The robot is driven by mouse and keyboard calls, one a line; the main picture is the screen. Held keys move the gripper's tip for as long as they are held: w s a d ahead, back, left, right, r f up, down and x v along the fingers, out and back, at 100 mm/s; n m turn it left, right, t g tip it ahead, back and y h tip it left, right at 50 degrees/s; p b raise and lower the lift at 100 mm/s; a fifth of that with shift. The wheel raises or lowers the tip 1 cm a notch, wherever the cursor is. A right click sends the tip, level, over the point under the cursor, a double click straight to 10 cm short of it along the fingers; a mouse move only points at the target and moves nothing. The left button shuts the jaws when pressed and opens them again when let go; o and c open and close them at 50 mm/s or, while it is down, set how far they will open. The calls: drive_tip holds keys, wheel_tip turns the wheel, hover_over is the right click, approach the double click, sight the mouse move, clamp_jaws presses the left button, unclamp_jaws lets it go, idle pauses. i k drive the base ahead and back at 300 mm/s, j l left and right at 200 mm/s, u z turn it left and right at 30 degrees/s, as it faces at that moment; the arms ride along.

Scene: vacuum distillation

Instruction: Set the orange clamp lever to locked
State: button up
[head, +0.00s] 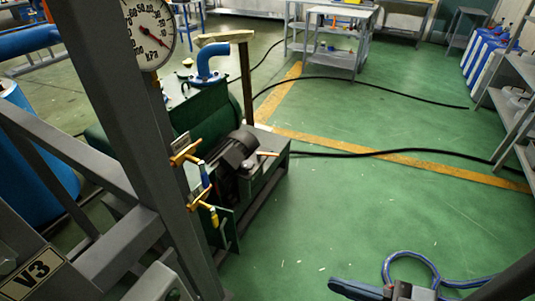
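I cannot pick out an orange clamp lever for certain in the head view. A small orange-tan bar (267,153) sticks out beside the dark motor (238,150) of the green pump unit. Two brass-yellow valve handles, an upper one (185,154) and a lower one (204,205), sit on blue fittings beside the grey post. Whether any of these is the clamp lever cannot be told.
A grey frame post (150,130) with a round kPa gauge (148,32) and a V3 plate (32,274) fills the left. A blue loop (410,256) shows at bottom right. Black hoses (400,151) cross the green floor. Grey shelving (515,105) stands right. The middle floor is open.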

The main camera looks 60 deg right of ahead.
sight(259, 154)
drive_tip(key=i+l+z, duration=0.2)
drive_tip(key=z, duration=0.15)
drive_tip(key=i+l+z, duration=0.2)
drive_tip(key=z, duration=0.15)
drive_tip(key=i+l, duration=0.1)
drive_tip(key=i, duration=0.2)
